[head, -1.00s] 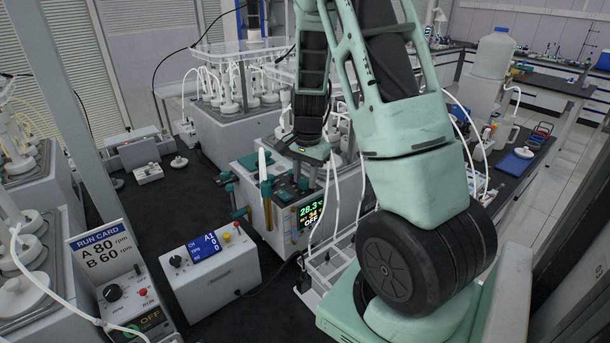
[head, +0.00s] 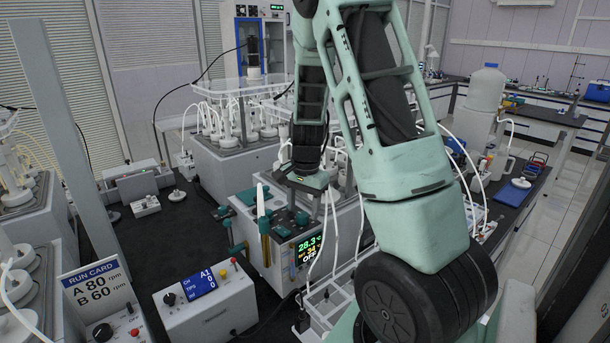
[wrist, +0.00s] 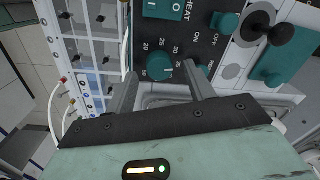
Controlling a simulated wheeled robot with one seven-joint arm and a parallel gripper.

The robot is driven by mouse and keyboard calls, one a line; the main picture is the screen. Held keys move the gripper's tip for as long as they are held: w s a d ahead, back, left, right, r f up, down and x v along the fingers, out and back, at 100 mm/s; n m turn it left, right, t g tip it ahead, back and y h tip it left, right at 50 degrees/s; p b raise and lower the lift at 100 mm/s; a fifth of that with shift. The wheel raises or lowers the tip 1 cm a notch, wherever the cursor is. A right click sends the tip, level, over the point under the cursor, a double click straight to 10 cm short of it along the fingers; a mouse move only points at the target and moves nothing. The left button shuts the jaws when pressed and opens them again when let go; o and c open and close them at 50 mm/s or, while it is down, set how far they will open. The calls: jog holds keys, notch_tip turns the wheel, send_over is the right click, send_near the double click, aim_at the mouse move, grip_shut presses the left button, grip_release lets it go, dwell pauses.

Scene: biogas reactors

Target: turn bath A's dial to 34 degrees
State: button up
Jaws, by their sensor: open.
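Bath A's dial is a teal knob (wrist: 160,67) with a printed scale showing 20, 25, 30 and 35 around it. My gripper (wrist: 161,76) is open, with one finger on each side of the knob. I cannot tell whether the fingers touch it or exactly where its pointer stands. In the head view my gripper (head: 319,205) hangs over the bath housing, and the dial is hidden from there. The bath's display (head: 309,248) reads 28.3 in green, 34 in yellow and OFF in white.
A teal HEAT switch (wrist: 163,7) and a teal ON/OFF switch (wrist: 222,22) sit near the dial. A pump controller (head: 205,298) and a run card (head: 91,285) stand to the left. Several thin tubes hang close to my arm.

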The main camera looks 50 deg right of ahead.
aim_at(306, 215)
notch_tip(306, 215, up, 16)
jog(key=b, duration=0.2)
jog(key=shift+s+b, duration=0.35)
jog(key=shift+s, duration=0.1)
jog(key=shift+f, duration=0.1)
